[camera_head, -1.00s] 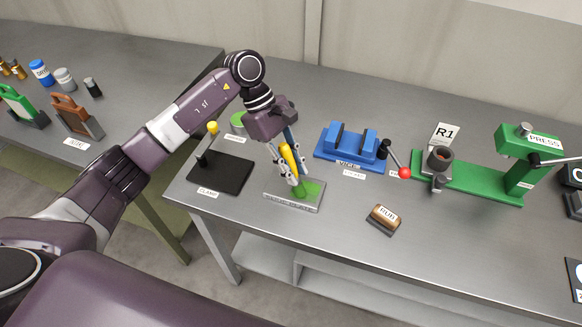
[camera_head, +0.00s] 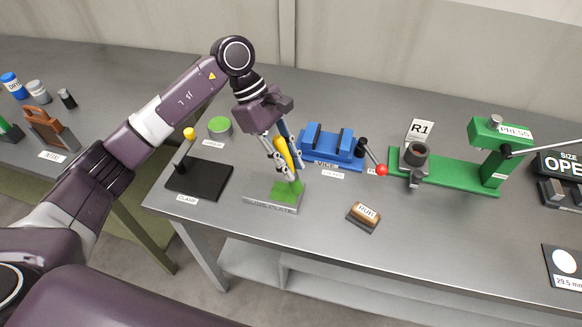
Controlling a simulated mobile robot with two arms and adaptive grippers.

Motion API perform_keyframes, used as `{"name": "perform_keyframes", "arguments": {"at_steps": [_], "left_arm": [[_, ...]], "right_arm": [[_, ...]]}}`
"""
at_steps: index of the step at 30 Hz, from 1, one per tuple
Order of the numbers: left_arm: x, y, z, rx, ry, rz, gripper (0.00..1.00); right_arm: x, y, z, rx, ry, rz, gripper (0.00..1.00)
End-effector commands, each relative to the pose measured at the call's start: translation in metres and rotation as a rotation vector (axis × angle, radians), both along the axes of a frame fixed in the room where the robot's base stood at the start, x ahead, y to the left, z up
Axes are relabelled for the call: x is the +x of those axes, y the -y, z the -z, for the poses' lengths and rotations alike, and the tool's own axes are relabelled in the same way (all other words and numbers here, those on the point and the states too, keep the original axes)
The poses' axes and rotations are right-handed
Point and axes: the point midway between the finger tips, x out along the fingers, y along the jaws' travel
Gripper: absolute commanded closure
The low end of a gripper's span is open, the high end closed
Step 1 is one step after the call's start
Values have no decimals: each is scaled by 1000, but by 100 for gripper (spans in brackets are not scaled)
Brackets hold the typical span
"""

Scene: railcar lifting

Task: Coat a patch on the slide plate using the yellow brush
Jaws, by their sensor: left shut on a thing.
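The yellow brush (camera_head: 283,150) is held upright with a slight tilt in my left gripper (camera_head: 287,166), which is shut on its handle. The slide plate (camera_head: 259,202), a grey labelled block, lies near the bench's front edge. A bright green coating patch (camera_head: 286,194) covers much of its right part. The brush's lower end is over the patch and seems to touch it; the fingers partly hide the bristles. My right gripper is not in view.
A green-topped tin (camera_head: 219,125) and a black clamp (camera_head: 197,182) stand left of the plate. The blue vice (camera_head: 333,146) is behind right, with a red-knobbed handle (camera_head: 381,170). A brown RUB block (camera_head: 365,214) and green press (camera_head: 460,178) are right. Bench between them is clear.

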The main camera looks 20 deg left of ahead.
Motion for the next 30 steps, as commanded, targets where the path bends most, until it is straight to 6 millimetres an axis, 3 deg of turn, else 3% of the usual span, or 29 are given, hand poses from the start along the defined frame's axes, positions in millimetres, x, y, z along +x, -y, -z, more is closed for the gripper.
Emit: {"name": "perform_keyframes", "arguments": {"at_steps": [12,30], "left_arm": [[-2,0,-35,0,1,-7,100],[-2,0,-36,1,1,-9,100]], "right_arm": [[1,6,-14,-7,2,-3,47],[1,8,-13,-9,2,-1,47]]}}
